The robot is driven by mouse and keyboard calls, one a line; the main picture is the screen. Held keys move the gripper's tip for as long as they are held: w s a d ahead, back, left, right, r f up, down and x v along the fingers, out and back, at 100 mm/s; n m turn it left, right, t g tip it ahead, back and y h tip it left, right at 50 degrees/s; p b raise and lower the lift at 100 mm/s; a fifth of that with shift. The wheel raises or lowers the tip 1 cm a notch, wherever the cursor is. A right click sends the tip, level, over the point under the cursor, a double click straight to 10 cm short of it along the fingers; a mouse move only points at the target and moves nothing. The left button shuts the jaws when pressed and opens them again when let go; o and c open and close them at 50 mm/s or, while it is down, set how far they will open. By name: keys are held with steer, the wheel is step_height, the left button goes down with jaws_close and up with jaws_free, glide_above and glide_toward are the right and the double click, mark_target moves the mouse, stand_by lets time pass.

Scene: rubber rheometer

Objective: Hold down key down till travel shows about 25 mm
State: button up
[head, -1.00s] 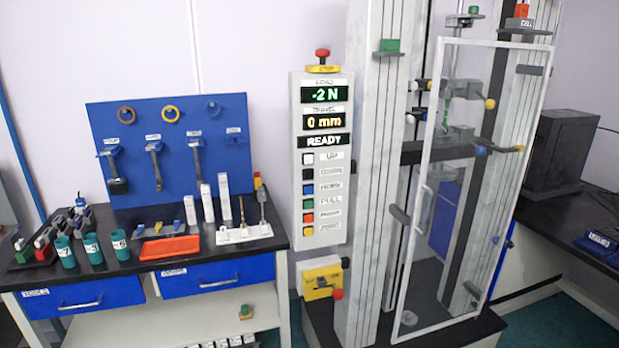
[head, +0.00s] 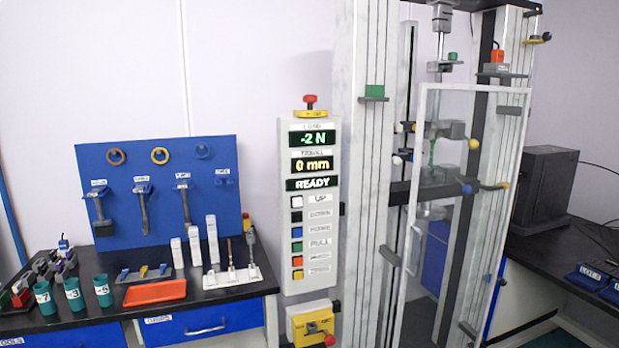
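The key panel (head: 309,205) stands upright beside the test frame in the head view. Its load display (head: 312,138) reads -2 N, its travel display (head: 312,165) reads 0 mm, and its status display reads READY. Below them is a column of keys. The black down key (head: 297,216) is second from the top, under the white up key (head: 297,201). My gripper is not in view, and nothing touches the keys.
A clear guard door (head: 418,225) stands in front of the test frame (head: 360,130). A red emergency stop (head: 311,100) tops the panel. A yellow box (head: 298,325) sits below it. A bench with cups, an orange tray (head: 155,292) and a blue tool board (head: 155,150) is at left.

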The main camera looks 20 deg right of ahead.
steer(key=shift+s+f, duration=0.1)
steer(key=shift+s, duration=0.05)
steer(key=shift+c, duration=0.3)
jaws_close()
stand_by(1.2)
